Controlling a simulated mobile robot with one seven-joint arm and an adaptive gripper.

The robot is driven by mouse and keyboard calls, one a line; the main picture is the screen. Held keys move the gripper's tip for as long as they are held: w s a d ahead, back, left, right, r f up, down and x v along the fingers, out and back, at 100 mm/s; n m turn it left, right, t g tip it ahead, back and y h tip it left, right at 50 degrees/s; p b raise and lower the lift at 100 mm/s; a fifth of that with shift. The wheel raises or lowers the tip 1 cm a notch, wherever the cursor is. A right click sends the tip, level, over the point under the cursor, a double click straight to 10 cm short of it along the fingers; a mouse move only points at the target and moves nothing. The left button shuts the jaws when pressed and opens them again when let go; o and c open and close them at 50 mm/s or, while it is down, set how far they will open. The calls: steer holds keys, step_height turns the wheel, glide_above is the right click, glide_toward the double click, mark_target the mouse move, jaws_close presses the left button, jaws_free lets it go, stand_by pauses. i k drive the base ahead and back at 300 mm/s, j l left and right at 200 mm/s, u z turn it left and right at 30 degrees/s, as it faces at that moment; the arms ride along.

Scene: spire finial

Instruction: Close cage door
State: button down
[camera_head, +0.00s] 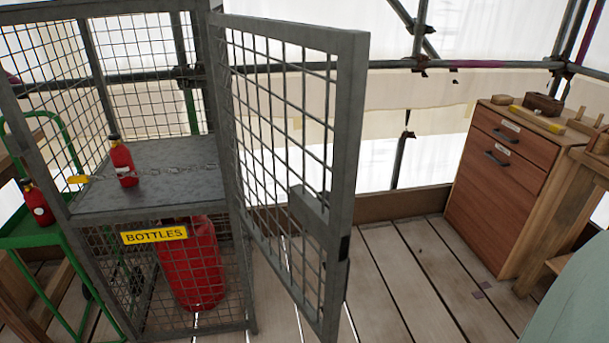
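The cage (150,205) is a grey metal frame with wire mesh sides and a solid middle shelf. Its mesh door (348,130) stands wide open, hinged near the middle of the picture and swung out to the right and toward me. A grey plate sits on the door's lower part near its free edge. A large red cylinder (192,270) stands in the lower part behind mesh and a yellow BOTTLES sign (155,236). My gripper is not in view.
A green trolley (22,232) with a red bottle (38,204) stands left of the cage. A wooden drawer cabinet (500,185) with tools on top stands at the right. The plank floor (400,270) between door and cabinet is clear. Scaffold poles and white sheeting run behind.

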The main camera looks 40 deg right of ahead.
mark_target(331, 230)
steer(key=k+l, duration=0.1)
steer(key=l, duration=0.25)
steer(key=k+l, duration=0.15)
steer(key=l, duration=0.15)
steer(key=k+l, duration=0.1)
steer(key=l, duration=0.25)
steer(key=k+l, duration=0.15)
steer(key=l, duration=0.2)
steer(key=k+l, duration=0.1)
steer(key=l, duration=0.2)
steer(key=l+z, duration=0.15)
steer(key=z, duration=0.25)
steer(key=l+z, duration=0.15)
steer(key=z, duration=0.25)
